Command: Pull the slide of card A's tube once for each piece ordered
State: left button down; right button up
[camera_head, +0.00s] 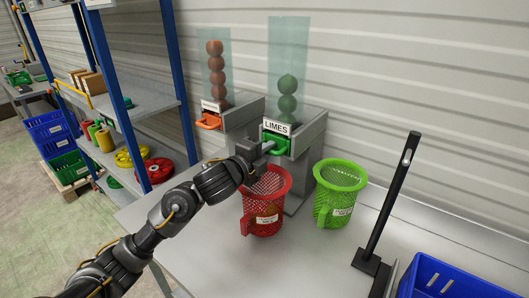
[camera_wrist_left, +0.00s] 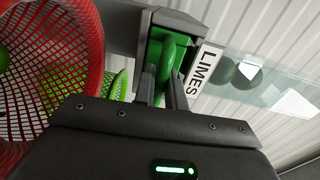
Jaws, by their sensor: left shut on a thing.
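My left gripper (camera_head: 266,148) is shut on the green slide handle (camera_head: 280,142) under the tube labelled LIMES (camera_head: 288,55). In the left wrist view the two fingers (camera_wrist_left: 161,92) close around the green handle (camera_wrist_left: 167,60) beside the LIMES label (camera_wrist_left: 207,70). Several green limes (camera_head: 287,95) are stacked in that clear tube. The other clear tube (camera_head: 214,60) holds several reddish-brown balls above an orange slide handle (camera_head: 209,121); its label is too small to read. No card clearly marked A can be made out. My right gripper is not in view.
A red mesh basket (camera_head: 262,217) stands just below my left gripper, with a small unreadable tag. A green mesh basket (camera_head: 338,200) stands to its right. A black upright post (camera_head: 391,200) and a blue crate (camera_head: 450,284) are farther right. Shelves (camera_head: 150,100) stand at left.

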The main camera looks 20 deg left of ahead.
pick_arm(q)
jog(key=p+v, duration=0.1)
jog(key=v, duration=0.9)
jog(key=shift+s+f+p, duration=0.2)
jog(key=shift+f+p, duration=0.15)
jog(key=shift+f, duration=0.1)
jog(key=shift+w, duration=0.2)
dwell(0.6)
jog(key=shift+r+b+x, duration=0.15)
jog(key=shift+b+x, duration=0.35)
jog(key=shift+x, duration=2)
jog(key=shift+r+b+x, duration=0.2)
jog(key=shift+b+x, duration=0.3)
jog(key=shift+x, duration=2)
jog(key=c, duration=1.4)
grip_release()
jog(key=shift+a, duration=0.15)
